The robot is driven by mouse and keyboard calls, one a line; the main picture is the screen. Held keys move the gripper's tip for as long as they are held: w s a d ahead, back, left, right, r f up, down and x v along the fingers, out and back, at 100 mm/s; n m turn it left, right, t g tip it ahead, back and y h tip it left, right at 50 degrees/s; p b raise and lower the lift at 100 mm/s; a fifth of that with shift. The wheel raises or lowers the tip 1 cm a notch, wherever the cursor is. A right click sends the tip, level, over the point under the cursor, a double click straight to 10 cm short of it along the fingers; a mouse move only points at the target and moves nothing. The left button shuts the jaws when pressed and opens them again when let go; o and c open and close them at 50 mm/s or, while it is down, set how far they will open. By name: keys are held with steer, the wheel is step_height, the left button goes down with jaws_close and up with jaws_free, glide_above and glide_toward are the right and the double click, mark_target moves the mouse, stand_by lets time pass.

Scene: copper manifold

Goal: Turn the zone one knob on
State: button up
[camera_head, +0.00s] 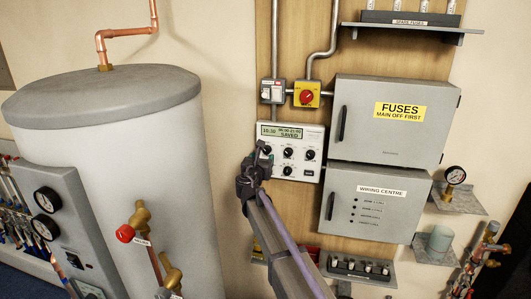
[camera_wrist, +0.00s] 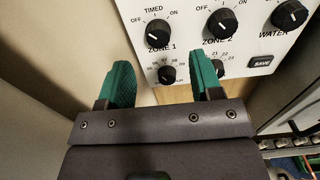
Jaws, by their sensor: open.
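The white controller panel (camera_head: 315,135) is on the wooden board, and its display (camera_head: 282,131) reads SAVED. In the wrist view the zone one knob (camera_wrist: 158,34) is a black round knob with OFF, TIMED and ON around it. I cannot tell its setting for sure. My gripper (camera_head: 262,153) is in front of the panel's left side and covers that part in the head view. In the wrist view its teal fingers (camera_wrist: 163,70) are open and empty. They are below the zone one knob, with a small numbered dial (camera_wrist: 167,74) showing between them.
The zone two knob (camera_wrist: 222,23), the water knob (camera_wrist: 290,14) and the SAVE button (camera_wrist: 261,62) are to the right. The fuse box (camera_head: 385,140) and wiring centre (camera_head: 385,212) stand right of the panel. A large tank (camera_head: 115,125) is to the left.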

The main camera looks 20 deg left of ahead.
mark_target(266, 150)
steer(key=w, duration=0.3)
steer(key=w+a, duration=0.1)
steer(key=w, duration=0.2)
steer(key=shift+a, duration=0.1)
steer(key=shift+w, duration=0.2)
steer(key=shift+c, duration=0.3)
steer(key=c, duration=0.8)
steer(key=shift+c, duration=0.2)
